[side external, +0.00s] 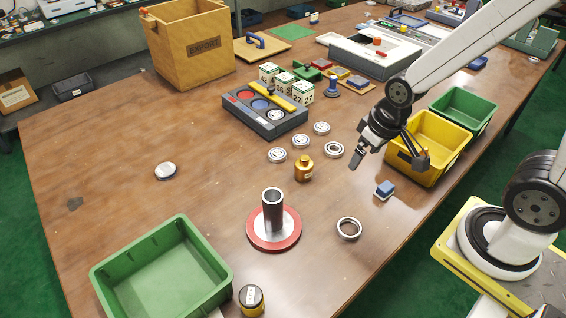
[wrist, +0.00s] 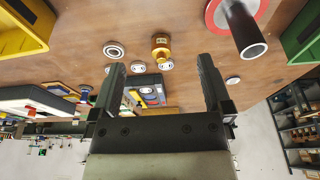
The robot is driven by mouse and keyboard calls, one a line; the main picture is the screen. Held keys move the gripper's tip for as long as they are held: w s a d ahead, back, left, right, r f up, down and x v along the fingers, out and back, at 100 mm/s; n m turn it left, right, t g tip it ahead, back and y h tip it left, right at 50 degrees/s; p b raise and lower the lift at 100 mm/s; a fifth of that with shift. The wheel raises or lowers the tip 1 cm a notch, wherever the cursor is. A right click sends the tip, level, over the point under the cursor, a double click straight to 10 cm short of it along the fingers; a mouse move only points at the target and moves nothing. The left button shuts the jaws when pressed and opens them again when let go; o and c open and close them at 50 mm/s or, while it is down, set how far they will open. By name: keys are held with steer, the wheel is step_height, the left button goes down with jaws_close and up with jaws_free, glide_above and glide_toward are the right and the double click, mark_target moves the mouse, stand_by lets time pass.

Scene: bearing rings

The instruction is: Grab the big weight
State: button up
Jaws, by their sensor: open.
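The big weight looks to be the brass, bottle-shaped piece with a knob on top (side external: 304,169). It stands upright on the wooden table near the middle, and it also shows in the wrist view (wrist: 160,44), beyond the fingertips and roughly between them. My gripper (side external: 389,160) is open and empty, raised above the table to the right of the weight and apart from it. In the wrist view its two fingers (wrist: 161,67) are spread wide with nothing between them.
Several bearing rings (side external: 334,150) lie close behind the weight. A steel post on a red-rimmed base (side external: 288,229) stands in front, with a loose ring (side external: 348,229) beside it. A blue block (side external: 385,188) and a yellow bin (side external: 437,135) are near my gripper. The table's left side is mostly clear.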

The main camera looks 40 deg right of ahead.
steer(key=m+g+y, duration=0.1)
steer(key=m+y, duration=1.2)
steer(key=m, duration=0.6)
glide_toward(311, 163)
steer(key=x, duration=0.4)
steer(key=shift+w+a, duration=0.1)
steer(key=shift+a, duration=0.1)
steer(key=shift+w+d+f+m+t, duration=0.35)
steer(key=shift+d+m+t, duration=0.05)
steer(key=shift+d+m, duration=0.1)
steer(key=shift+a, duration=0.1)
steer(key=shift+x, duration=1.3)
steer(key=shift+s+a, duration=0.1)
